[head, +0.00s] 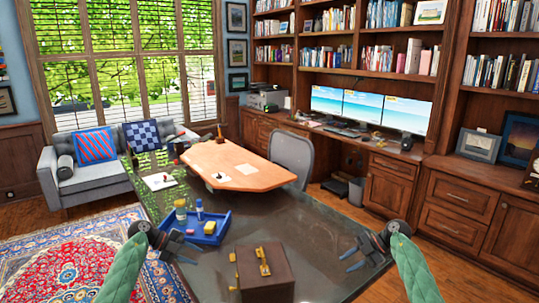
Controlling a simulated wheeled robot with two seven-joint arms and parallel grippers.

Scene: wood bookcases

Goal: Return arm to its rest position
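My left gripper (190,250) comes in from the left, over the left edge of the dark table (310,225). Its two fingers are apart, with nothing seen between them. It is just in front of a blue tray (218,237) and left of a brown box with gold clasps (263,282). My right gripper (346,258) comes in from the right, over the table's right side. Its fingers are also apart and empty. It is right of the brown box, with a clear gap.
The blue tray holds a yellow-topped jar (181,212), a bottle (200,210) and a yellow block (210,227). A wooden desktop (235,158) and a grey chair (292,155) stand beyond. A sofa (95,180) is at the left; bookcases (455,130) are at the right.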

